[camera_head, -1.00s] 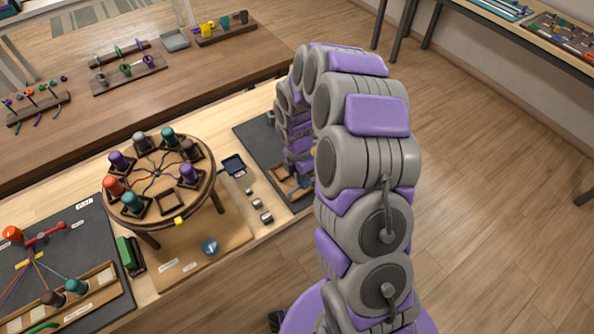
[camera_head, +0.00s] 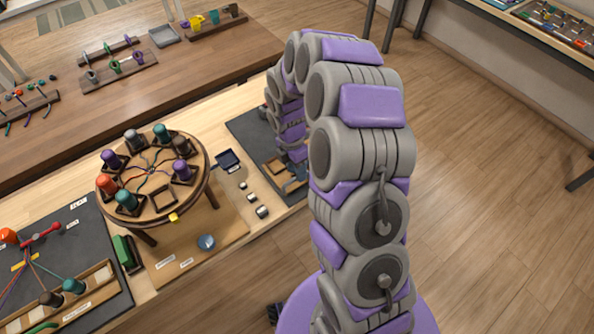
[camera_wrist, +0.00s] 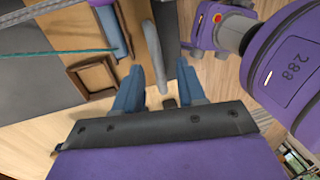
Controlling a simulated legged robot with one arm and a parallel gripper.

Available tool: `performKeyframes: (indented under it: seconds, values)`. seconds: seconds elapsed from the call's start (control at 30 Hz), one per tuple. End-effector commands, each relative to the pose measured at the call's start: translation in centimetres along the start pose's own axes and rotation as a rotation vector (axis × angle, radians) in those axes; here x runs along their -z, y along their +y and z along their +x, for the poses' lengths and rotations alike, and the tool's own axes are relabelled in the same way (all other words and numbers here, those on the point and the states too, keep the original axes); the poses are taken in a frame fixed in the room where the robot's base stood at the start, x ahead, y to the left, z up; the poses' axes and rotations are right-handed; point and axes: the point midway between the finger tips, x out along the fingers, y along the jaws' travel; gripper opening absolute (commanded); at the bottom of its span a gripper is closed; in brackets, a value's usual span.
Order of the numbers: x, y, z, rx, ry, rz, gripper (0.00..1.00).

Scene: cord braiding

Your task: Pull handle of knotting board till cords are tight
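The dark knotting board (camera_head: 243,121) is at the right end of the light wooden table, largely hidden behind my arm in the head view. In the wrist view, a light grey bar that looks like its handle (camera_wrist: 154,55) runs down toward the gap between my fingers. My gripper (camera_wrist: 160,85) is open, with its blue fingers on either side of the bar's near end and visible gaps to it. A teal cord (camera_wrist: 50,52) crosses the upper left of the wrist view and looks straight.
A wooden frame (camera_wrist: 92,76) and a blue cylinder (camera_wrist: 110,30) lie just left of the handle. A round braiding stand (camera_head: 205,190) with several coloured bobbins stands left of the board. Small metal blocks (camera_head: 252,198) lie between them. Floor (camera_head: 480,180) is clear at right.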

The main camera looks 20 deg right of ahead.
Motion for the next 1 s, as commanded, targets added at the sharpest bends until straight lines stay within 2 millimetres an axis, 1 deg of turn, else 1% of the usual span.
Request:
performKeyframes:
  seconds: [0.03, 0.17, 0.3, 0.5, 0.6, 0.7, 0.8, 1.0]
  values:
    - [0.0, 0.1, -1.2, -0.006, -0.001, 0.0, 0.4]
    - [0.0, 0.0, -4.0, -0.003, -0.001, -0.001, 0.4]
    - [-0.1, 0.1, -7.3, -0.007, -0.001, 0.0, 0.4]
    - [0.0, 0.1, -11.5, -0.003, 0.0, 0.0, 0.4]
    - [-0.1, 0.2, -13.2, -0.005, 0.0, 0.001, 0.4]
    - [-0.1, 0.1, -14.4, -0.001, 0.0, 0.0, 0.4]
    - [0.0, 0.1, -15.2, -0.001, 0.001, 0.0, 0.4]
    - [-0.1, 0.1, -15.6, 0.0, 0.001, 0.0, 0.4]
